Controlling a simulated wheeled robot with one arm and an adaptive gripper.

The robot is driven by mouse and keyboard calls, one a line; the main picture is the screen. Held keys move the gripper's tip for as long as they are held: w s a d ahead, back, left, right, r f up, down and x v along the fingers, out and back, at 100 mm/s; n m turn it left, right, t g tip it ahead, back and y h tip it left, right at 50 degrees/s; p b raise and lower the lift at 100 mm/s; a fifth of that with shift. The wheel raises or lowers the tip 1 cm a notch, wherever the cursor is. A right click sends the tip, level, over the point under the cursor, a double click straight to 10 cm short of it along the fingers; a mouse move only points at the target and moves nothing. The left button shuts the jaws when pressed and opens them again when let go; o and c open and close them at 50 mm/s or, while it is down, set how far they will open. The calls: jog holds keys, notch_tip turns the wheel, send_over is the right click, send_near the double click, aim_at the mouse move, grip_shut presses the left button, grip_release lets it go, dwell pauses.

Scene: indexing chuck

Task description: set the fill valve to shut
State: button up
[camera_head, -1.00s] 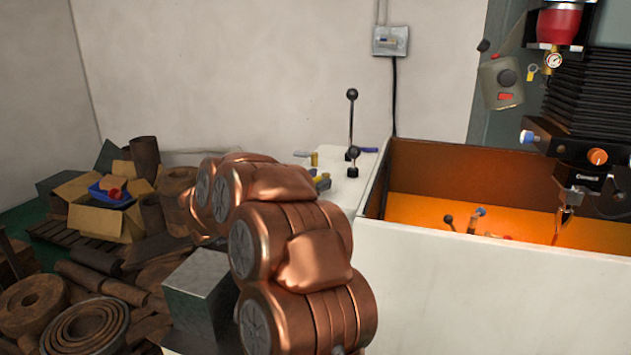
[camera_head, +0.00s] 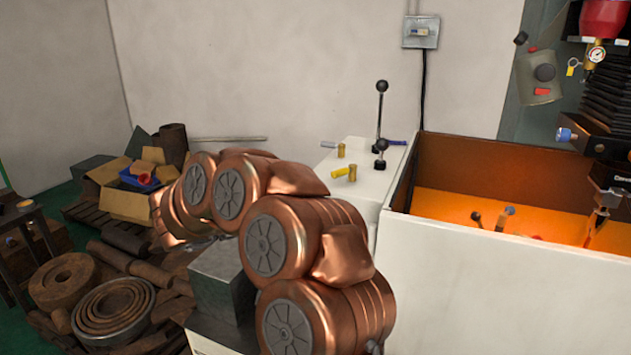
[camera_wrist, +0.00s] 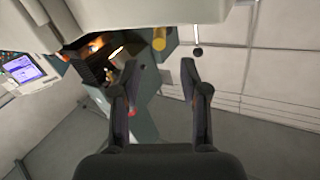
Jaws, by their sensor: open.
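On the white cabinet top (camera_head: 357,203) in the head view, small brass valve bodies carry handles. One has a yellow handle (camera_head: 341,172) pointing left and toward me. Behind it, one has a grey handle (camera_head: 329,145) also lying to the left. A blue handle (camera_head: 394,142) lies to the right, behind a black-knobbed lever. No label shows which is the fill valve. My gripper (camera_wrist: 160,72) is open and empty in the wrist view, its fingers well apart; my arm hides it in the head view.
Two upright black-knobbed levers (camera_head: 381,112) stand beside the valves. The orange-lined machine tub (camera_head: 455,205) is to the right. Rusty rings and bars (camera_head: 115,310) and a cardboard box (camera_head: 118,200) crowd the left floor. The wrist view shows a screen (camera_wrist: 24,70) at left.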

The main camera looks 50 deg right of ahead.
jog(key=shift+w+a, duration=0.1)
jog(key=shift+a, duration=0.3)
